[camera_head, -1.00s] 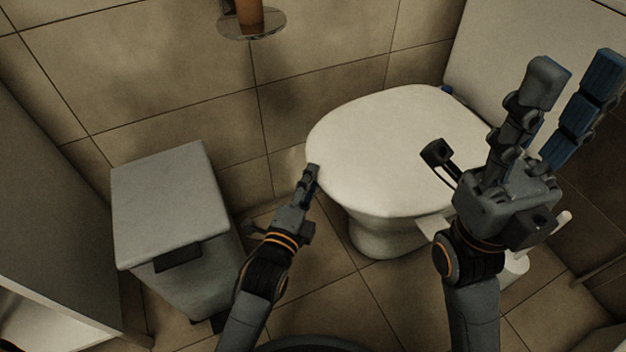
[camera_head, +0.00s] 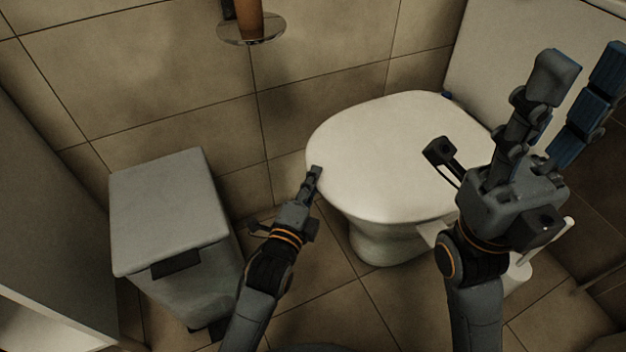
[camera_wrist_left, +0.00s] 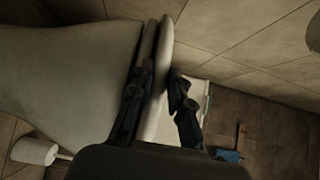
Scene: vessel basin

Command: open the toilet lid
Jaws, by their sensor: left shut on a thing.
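The white toilet lid (camera_head: 385,155) lies down over the bowl (camera_head: 378,240) in the head view. My left gripper (camera_head: 316,173) is at the lid's front left edge. In the left wrist view, the fingers of my left gripper (camera_wrist_left: 160,92) are on either side of the lid's pale rim (camera_wrist_left: 163,60), shut on it. The seat (camera_wrist_left: 148,42) shows as a thinner band beside the lid, close against it. My right gripper (camera_head: 560,110) is raised over the right side of the toilet, its fingers spread and empty. It hides part of the lid's right side.
A grey bin (camera_head: 170,215) stands on the floor left of my left arm. The cistern (camera_head: 510,45) is behind the toilet at the right. A toilet brush holder (camera_head: 517,272) stands beyond my right arm. A round glass shelf (camera_head: 251,28) is on the tiled wall.

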